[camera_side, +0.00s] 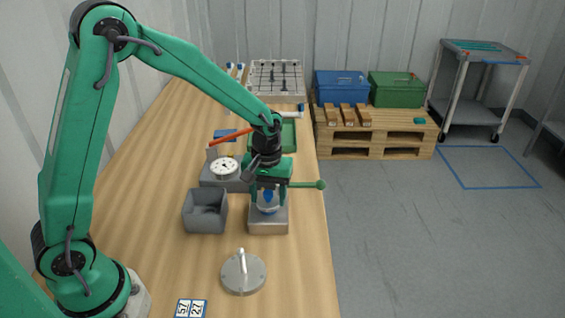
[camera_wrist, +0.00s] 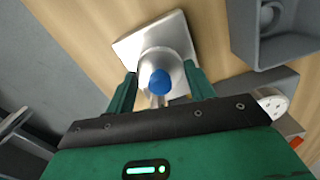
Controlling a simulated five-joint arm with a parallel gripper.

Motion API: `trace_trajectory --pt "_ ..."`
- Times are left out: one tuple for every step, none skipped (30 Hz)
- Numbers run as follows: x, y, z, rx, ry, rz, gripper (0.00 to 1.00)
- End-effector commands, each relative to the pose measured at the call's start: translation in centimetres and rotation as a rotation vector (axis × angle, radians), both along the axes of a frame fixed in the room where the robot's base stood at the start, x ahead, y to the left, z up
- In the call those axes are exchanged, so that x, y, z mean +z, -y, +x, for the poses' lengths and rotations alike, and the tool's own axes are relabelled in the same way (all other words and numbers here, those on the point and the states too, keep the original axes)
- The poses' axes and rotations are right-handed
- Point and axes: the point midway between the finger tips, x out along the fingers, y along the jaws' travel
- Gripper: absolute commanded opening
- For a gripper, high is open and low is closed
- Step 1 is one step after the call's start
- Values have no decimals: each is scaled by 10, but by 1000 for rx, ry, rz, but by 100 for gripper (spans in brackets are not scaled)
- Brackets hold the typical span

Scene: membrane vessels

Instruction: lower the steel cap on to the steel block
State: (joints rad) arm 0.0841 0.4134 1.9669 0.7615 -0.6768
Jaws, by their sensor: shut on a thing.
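My gripper (camera_side: 269,203) points down over the steel block (camera_side: 268,225), near the table's right edge. It is shut on the steel cap (camera_side: 268,209), a rounded shiny piece with a blue knob on top. In the wrist view the cap (camera_wrist: 150,66) sits between the two fingers, its blue knob towards the camera, with the block's square plate (camera_wrist: 176,32) behind it. The cap is over the block and very close to it. I cannot tell whether the two touch, as the cap hides the middle of the block.
A grey open box (camera_side: 205,212) stands just left of the block, with a dial gauge (camera_side: 223,167) behind it. A green ball-ended lever (camera_side: 319,185) reaches out to the right. A round metal lid (camera_side: 243,274) with an upright handle lies in front. Bare table lies between.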

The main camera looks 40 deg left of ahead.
Motion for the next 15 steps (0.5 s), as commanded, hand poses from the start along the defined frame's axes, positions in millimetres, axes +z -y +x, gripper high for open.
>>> trace_trajectory --pt "0 0 0 0 1 1 26" --pt "0 0 0 0 1 0 26" --pt "0 0 0 0 1 0 26" --pt "0 0 0 0 1 0 58" --pt "0 0 0 0 1 0 63" --pt "0 0 0 0 1 0 71" --pt "0 0 0 0 1 0 77" --pt "0 0 0 0 1 0 79" --pt "0 0 0 0 1 1 79" --pt "0 0 0 0 1 1 79" --pt "0 0 0 0 1 1 79" --pt "0 0 0 0 0 0 79" --pt "0 0 0 0 0 0 79" --pt "0 0 0 0 0 0 79" --pt "0 0 0 0 0 0 79"
